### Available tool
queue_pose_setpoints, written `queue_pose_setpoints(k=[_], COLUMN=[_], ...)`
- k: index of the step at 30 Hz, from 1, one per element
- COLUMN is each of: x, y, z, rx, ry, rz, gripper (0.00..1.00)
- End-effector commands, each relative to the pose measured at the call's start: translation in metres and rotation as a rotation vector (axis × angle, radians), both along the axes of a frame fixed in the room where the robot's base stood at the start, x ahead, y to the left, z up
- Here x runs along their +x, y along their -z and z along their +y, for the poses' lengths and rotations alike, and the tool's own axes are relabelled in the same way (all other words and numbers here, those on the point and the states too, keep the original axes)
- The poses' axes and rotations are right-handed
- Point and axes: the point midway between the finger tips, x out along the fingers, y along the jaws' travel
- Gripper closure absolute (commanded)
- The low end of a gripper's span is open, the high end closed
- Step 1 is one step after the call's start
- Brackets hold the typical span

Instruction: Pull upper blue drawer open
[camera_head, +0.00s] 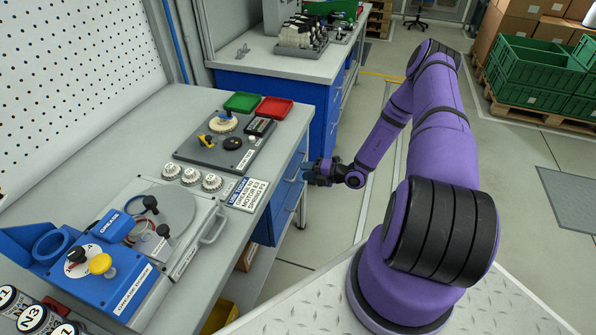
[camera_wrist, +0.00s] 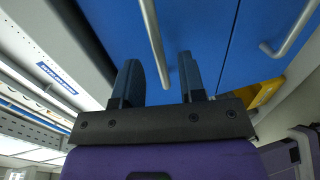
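The upper blue drawer (camera_head: 292,168) sits under the grey workbench top and looks closed. In the wrist view its blue front (camera_wrist: 110,25) fills the upper left, with a straight metal bar handle (camera_wrist: 151,35). My gripper (camera_head: 311,174) is at the drawer front. In the wrist view my gripper (camera_wrist: 158,62) has its two dark fingers apart, one on each side of the handle's end. The fingers do not visibly squeeze the bar; contact cannot be told. In the head view my gripper partly hides the handle.
A lower blue drawer (camera_wrist: 225,45) has its own handle (camera_wrist: 290,32). The workbench top (camera_head: 120,170) carries a grease device, round parts and green and red trays. Yellow bins (camera_head: 219,316) stand below. A second bench (camera_head: 270,62) stands behind. Floor (camera_head: 330,225) beside the drawers is clear.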

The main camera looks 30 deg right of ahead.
Motion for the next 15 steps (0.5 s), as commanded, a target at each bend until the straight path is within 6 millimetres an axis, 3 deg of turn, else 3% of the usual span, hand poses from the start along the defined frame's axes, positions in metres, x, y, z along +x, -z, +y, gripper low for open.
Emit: queue_pose_setpoints(k=[6,15], x=[0.022,0.028], y=[0.005,0.007], z=[0.017,0.022], rx=[0.0,-0.001], ry=[-0.001,0.0], rz=[-0.001,-0.001], gripper=[0.63,0.63])
